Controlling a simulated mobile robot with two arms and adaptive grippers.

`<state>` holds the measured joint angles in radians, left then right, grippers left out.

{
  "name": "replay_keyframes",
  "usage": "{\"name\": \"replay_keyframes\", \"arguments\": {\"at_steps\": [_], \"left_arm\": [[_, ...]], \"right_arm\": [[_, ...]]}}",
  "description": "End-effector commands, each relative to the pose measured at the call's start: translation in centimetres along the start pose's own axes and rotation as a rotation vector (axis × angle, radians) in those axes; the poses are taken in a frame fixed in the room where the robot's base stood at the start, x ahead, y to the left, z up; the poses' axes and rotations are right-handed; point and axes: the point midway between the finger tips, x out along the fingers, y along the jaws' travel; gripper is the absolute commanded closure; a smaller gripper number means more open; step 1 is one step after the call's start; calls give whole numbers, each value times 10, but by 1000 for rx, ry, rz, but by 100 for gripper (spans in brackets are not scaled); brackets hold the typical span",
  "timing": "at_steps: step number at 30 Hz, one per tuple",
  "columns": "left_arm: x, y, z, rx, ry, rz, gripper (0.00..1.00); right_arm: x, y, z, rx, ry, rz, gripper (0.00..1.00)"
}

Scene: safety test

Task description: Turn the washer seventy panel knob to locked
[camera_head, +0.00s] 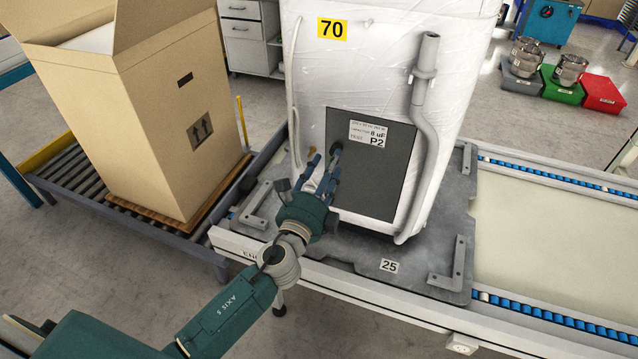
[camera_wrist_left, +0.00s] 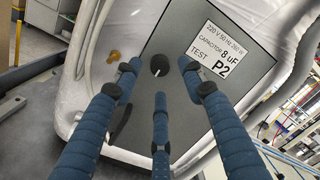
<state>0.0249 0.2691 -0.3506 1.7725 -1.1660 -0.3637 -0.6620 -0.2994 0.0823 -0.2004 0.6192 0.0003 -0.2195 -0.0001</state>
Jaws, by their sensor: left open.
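The washer (camera_head: 385,75) is wrapped in white film, carries a yellow 70 label and stands upright on a grey pallet. Its dark grey panel (camera_head: 395,185) has a white P2 label (camera_head: 368,134); the panel also shows in the left wrist view (camera_wrist_left: 200,105). The small black knob (camera_wrist_left: 160,65) on the panel has a light pointer mark slanting downward. My left gripper (camera_head: 325,170) is open in front of the knob. In the left wrist view its blue fingers (camera_wrist_left: 159,78) spread around the knob; I cannot tell whether they touch it. My right gripper is not visible.
A grey hose (camera_head: 424,110) runs down the washer right of the panel. The pallet (camera_head: 350,252) with metal brackets sits on a conveyor (camera_head: 545,235), clear on the right. A tall cardboard box (camera_head: 150,120) stands close at left. A brass fitting (camera_wrist_left: 113,56) sticks out left of the knob.

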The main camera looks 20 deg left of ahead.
Motion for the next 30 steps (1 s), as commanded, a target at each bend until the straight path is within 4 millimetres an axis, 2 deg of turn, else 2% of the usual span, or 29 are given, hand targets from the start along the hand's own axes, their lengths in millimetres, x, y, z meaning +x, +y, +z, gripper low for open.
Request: {"name": "replay_keyframes", "arguments": {"at_steps": [1, 6, 12, 18, 30], "left_arm": [[-13, 2, -1, -1, 2, 3, 59], [-50, 2, -1, -1, 2, 4, 59], [-80, 1, 0, 0, 0, 2, 59], [-90, 0, 0, 2, 0, 1, 59], [-90, 0, 0, 1, 0, 0, 59]], "right_arm": [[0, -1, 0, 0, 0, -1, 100], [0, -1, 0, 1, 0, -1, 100], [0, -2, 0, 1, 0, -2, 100], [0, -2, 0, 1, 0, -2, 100], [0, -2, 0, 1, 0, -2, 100]]}}
